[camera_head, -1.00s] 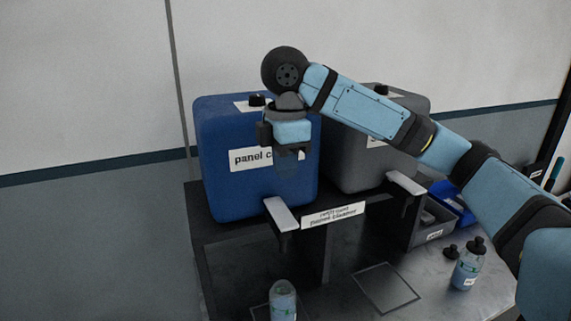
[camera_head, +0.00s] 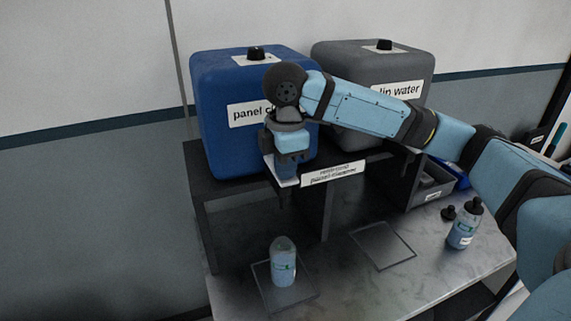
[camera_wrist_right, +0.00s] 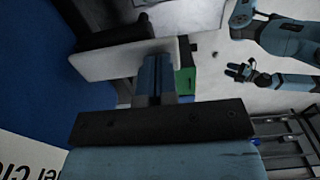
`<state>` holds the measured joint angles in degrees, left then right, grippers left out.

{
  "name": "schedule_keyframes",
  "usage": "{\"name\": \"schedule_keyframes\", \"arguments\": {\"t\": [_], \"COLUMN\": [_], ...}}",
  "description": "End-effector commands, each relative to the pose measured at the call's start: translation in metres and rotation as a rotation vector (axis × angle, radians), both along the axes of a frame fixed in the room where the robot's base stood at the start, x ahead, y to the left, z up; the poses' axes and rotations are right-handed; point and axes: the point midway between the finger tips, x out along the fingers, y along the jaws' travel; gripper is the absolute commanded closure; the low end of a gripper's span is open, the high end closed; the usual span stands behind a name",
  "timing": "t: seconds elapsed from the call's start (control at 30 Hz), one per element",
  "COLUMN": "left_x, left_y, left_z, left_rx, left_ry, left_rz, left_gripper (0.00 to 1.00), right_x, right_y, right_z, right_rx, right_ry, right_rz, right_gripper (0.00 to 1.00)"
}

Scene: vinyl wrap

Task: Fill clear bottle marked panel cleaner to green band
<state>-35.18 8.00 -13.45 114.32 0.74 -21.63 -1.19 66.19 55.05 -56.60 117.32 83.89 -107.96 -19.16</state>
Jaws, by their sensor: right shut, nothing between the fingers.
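The clear bottle (camera_head: 283,262) stands upright and uncapped-looking on a square pad below the blue panel cleaner tank (camera_head: 222,85). It has a green band, and its lower part looks pale blue; the exact level is too small to tell. My right gripper (camera_head: 287,172) is shut and empty, pointing down at the white tap lever (camera_head: 284,181) of the blue tank. In the right wrist view, the gripper's fingers (camera_wrist_right: 156,80) overlap the white lever (camera_wrist_right: 115,58); contact is unclear. My left gripper (camera_wrist_right: 240,72) shows small there, away from the tank.
A grey tank (camera_head: 335,60) stands right of the blue one on the dark shelf. An empty square pad (camera_head: 382,245) lies right of the bottle.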

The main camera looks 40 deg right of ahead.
Motion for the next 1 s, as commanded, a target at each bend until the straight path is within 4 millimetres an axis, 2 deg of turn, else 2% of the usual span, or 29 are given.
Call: {"name": "schedule_keyframes", "arguments": {"t": [0.3,1.0], "left_x": [0.000,-0.001], "left_y": [0.000,0.000], "left_z": [0.020,0.014], "left_rx": [0.000,0.001], "left_ry": [0.001,0.004], "left_rz": [0.000,0.000], "left_gripper": [0.57,0.57], "right_x": [-0.007,-0.005], "right_y": [0.001,0.001], "right_z": [-0.014,-0.015], "right_rx": [-0.039,-0.037], "right_ry": [-0.156,-0.151], "right_rz": [0.001,-0.002], "right_gripper": [1.00,1.00]}}
